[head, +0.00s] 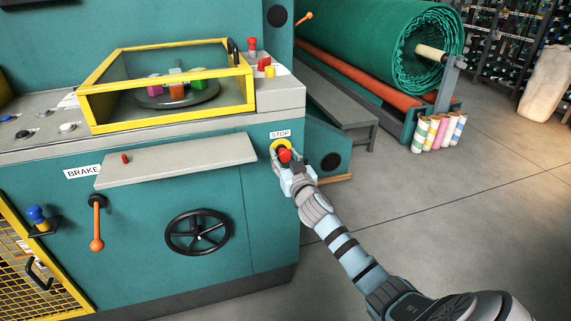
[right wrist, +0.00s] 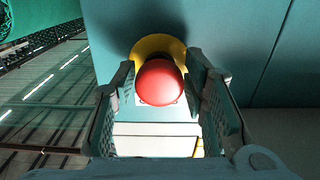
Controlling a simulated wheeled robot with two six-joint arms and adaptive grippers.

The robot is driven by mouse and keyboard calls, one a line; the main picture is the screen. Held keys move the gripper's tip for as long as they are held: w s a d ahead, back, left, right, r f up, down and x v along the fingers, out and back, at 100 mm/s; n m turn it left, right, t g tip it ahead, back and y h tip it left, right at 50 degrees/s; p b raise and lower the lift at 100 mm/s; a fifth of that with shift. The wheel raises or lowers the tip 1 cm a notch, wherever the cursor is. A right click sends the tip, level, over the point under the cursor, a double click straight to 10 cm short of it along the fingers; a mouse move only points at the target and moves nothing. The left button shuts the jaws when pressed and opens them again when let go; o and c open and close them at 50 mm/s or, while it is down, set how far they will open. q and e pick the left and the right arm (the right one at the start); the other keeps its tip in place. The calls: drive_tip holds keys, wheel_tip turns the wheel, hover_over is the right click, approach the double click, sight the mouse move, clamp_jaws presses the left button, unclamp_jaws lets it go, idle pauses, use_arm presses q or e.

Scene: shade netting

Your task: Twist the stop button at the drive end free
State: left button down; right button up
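The red stop button (head: 285,155) sits on a yellow round base on the teal machine's front, under a white STOP label (head: 280,134). In the right wrist view the red button (right wrist: 160,82) stands out from its yellow ring (right wrist: 157,45). My right gripper (head: 288,165) is at the button. In the right wrist view its two fingers stand on either side of the button, with a visible gap at least on the left, so it is open around it. Whether the right finger touches the button I cannot tell. My left gripper is not in view.
A grey shelf (head: 177,161), an orange brake lever (head: 96,222) and a black handwheel (head: 198,232) are left of the button. A yellow-framed guard (head: 170,120) stands above. A green netting roll (head: 380,40) is behind at right. The floor (head: 440,195) at right is clear.

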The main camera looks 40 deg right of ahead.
sight(286, 158)
drive_tip(key=shift+o, duration=0.7)
drive_tip(key=shift+r, duration=0.15)
drive_tip(key=shift+p+v, duration=0.35)
drive_tip(key=shift+v, duration=2.2)
drive_tip(key=shift+o, duration=0.3)
drive_tip(key=o, duration=0.5)
